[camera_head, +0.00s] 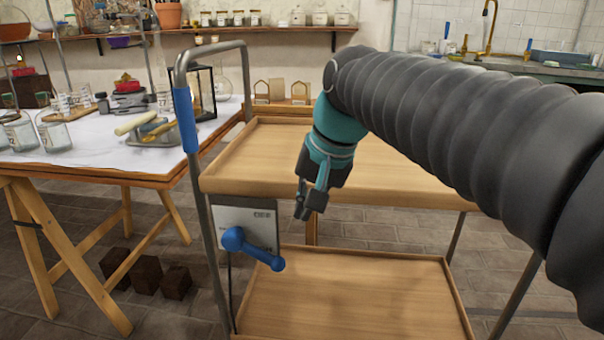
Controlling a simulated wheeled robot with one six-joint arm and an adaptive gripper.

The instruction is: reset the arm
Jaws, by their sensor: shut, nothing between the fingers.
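My gripper (303,207) is at the end of my dark ribbed arm, which reaches in from the right. The gripper points down, with its fingertips together and nothing between them. It hangs at the front edge of the upper shelf (400,160) of a wooden cart, just right of a grey panel (265,216) with a blue lever (250,248). Whether it touches the cart edge I cannot tell. The arm hides part of the upper shelf and its right side.
A cart handle (186,110) with a blue grip stands left of the gripper. A table (75,160) with glassware and tools is at left. The lower cart shelf (350,295) is empty. Dark blocks (147,273) lie under the table. A sink counter (540,70) is at back right.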

